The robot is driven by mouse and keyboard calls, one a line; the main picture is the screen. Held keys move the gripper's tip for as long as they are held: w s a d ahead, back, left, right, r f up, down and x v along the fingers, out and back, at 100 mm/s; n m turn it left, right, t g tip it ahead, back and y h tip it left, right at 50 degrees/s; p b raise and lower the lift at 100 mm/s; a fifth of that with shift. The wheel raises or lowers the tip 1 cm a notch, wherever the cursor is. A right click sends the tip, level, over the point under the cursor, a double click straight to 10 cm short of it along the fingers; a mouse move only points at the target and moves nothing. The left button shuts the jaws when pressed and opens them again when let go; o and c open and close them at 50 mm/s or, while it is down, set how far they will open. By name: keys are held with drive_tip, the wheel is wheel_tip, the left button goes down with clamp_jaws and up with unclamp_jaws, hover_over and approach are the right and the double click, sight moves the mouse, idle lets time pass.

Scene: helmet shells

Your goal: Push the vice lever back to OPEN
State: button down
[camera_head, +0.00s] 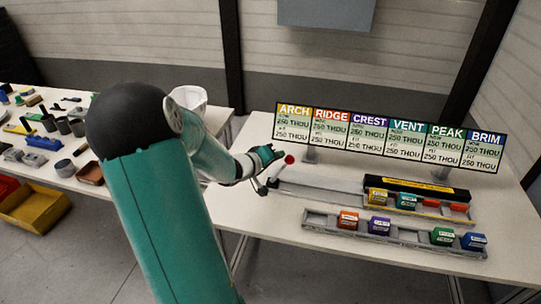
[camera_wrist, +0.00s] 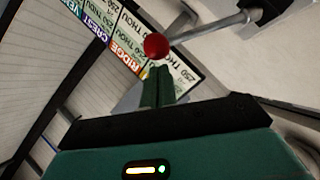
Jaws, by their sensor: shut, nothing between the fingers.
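The vice lever shows in the head view as a red ball knob (camera_head: 289,159) at the left end of the grey vice (camera_head: 322,189) on the table. In the wrist view the red knob (camera_wrist: 156,46) sits on a grey metal rod (camera_wrist: 212,29) that runs to the upper right. My gripper (camera_head: 278,153) is just left of the knob in the head view. In the wrist view its green fingers (camera_wrist: 157,80) are shut and empty, with their tips right by the knob. I cannot tell whether they touch it. The vice's far left end is partly hidden by my gripper.
A sign board (camera_head: 388,139) with ARCH to BRIM panels stands behind the vice. Coloured blocks sit on the vice's right part and in a grey front rack (camera_head: 325,222). A cluttered table (camera_head: 115,198) stands at the left.

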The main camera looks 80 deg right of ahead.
drive_tip(key=shift+s+a+f, duration=0.1)
drive_tip(key=shift+s+f, duration=0.05)
drive_tip(key=shift+s, duration=0.5)
drive_tip(key=shift+s, duration=0.15)
drive_tip(key=w+a+r, duration=0.6)
drive_tip(key=w+a, duration=0.2)
drive_tip(key=w, duration=0.1)
idle(0.3)
drive_tip(key=shift+a+r, duration=0.1)
idle(0.3)
